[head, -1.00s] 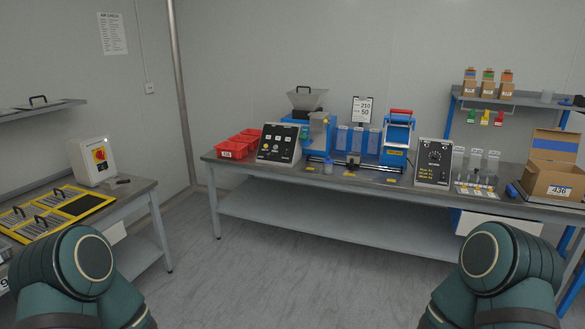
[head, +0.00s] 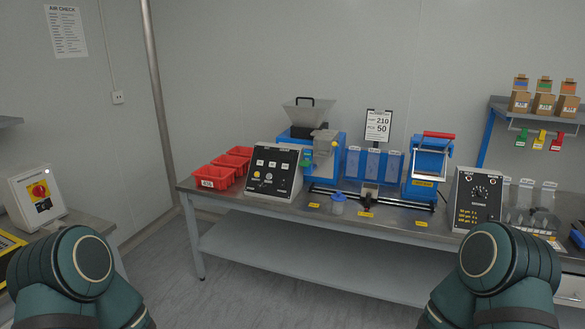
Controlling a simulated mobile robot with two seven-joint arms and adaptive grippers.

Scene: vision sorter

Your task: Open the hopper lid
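The hopper (head: 304,116) is a grey, translucent funnel on top of the blue sorter machine (head: 299,144), at the back of the long table. Its lid (head: 304,101) lies across the top and carries a black handle; it looks closed. Neither gripper is in the head view.
A side bench with a red-knobbed switch box (head: 38,197) stands left. Open floor lies before the table.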

